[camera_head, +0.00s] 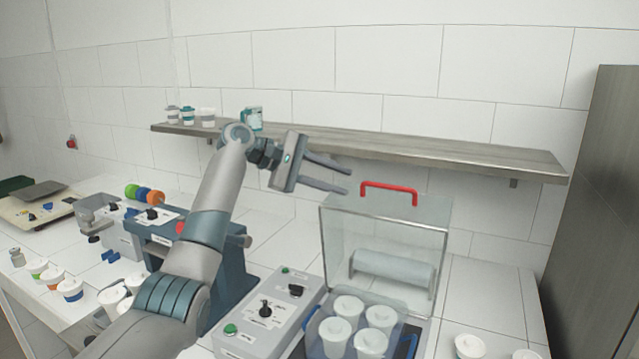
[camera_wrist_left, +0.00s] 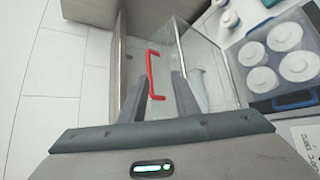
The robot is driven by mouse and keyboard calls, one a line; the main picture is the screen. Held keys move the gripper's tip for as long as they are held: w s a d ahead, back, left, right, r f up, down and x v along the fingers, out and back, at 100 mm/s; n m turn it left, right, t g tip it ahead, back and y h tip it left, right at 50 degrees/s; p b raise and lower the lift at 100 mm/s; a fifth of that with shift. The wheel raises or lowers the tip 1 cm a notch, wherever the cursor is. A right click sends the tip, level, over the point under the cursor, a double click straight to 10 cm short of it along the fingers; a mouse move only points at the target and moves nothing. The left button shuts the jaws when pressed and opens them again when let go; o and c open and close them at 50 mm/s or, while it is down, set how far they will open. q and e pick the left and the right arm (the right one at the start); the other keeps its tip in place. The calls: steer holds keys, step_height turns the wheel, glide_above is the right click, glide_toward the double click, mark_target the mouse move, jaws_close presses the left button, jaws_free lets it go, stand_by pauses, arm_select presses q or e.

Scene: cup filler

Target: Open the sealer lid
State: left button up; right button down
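The sealer lid (camera_head: 335,240) is a clear box-like cover standing raised and tilted back behind the cup tray, with a red handle (camera_head: 389,188) along its top edge. It also shows in the left wrist view, with the red handle (camera_wrist_left: 152,75) between the lines of my fingers. My left gripper (camera_head: 349,181) is open and empty, with its fingertips just left of the handle and apart from it in the head view. A roll (camera_head: 392,268) lies inside the lid. My right gripper is in neither view.
White lidded cups (camera_head: 348,307) stand in a blue clear-walled tray (camera_head: 312,324) in front of the lid. A grey control box (camera_head: 262,318) stands to its left. A wall shelf (camera_head: 440,149) runs behind, and a dark cabinet (camera_head: 600,220) stands at right.

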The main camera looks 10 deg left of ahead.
arm_select(q)
steer(key=shift+b+v, duration=0.55)
steer(key=shift+v, duration=1.65)
steer(key=shift+d, duration=0.1)
jaws_close()
